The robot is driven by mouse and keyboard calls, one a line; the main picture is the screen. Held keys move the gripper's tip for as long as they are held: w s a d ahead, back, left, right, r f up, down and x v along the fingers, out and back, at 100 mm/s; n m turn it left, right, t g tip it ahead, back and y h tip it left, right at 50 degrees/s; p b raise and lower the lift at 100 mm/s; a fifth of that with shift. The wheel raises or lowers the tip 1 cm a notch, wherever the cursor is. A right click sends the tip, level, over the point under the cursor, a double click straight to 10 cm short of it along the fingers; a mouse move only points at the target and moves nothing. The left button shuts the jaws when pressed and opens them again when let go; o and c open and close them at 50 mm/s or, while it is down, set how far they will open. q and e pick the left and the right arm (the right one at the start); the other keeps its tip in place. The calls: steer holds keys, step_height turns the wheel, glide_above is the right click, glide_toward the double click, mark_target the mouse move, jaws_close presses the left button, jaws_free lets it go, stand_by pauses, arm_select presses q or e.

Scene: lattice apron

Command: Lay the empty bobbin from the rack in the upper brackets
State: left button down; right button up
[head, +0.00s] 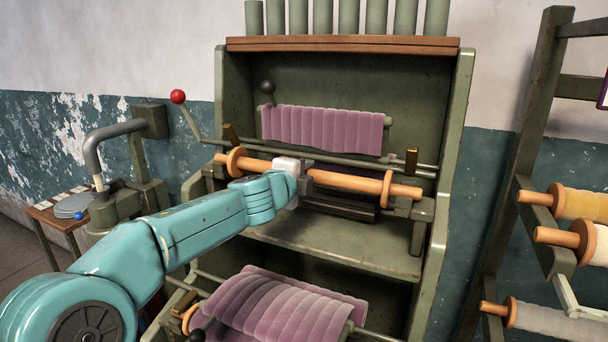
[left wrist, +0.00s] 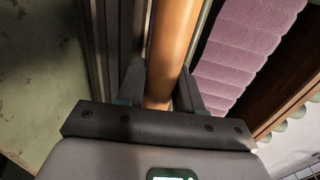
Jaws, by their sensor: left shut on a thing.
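The empty bobbin (head: 345,181), a bare orange wooden rod with a round flange near each end, lies crosswise at the front of the green machine. My left gripper (head: 292,170) is shut around its middle. In the left wrist view the bobbin (left wrist: 172,45) runs between the two fingers of the gripper (left wrist: 158,88). The bobbin's right end is close to the right upper bracket (head: 423,209); its left end is near the left side of the frame. I cannot tell whether the ends rest in the brackets or hover just over them. My right gripper is not in view.
A rack (head: 525,130) with wound bobbins, one yellow (head: 582,204), stands at the right. Purple fabric (head: 325,130) hangs behind the bobbin, with a metal bar in front. More purple fabric (head: 285,308) lies below. A red-knobbed lever (head: 178,97) sticks out at the left.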

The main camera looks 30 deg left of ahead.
arm_select(q)
steer(key=c, duration=0.6)
jaws_free()
steer(key=shift+r, duration=0.1)
steer(key=shift+c, duration=0.2)
steer(key=shift+s, duration=0.1)
steer(key=shift+s, duration=0.35)
steer(key=s+r+b, duration=0.1)
steer(key=s+r, duration=0.1)
steer(key=s, duration=1.3)
steer(key=shift+s+d+r, duration=0.15)
steer(key=shift+d+r, duration=0.25)
steer(key=shift+d, duration=0.05)
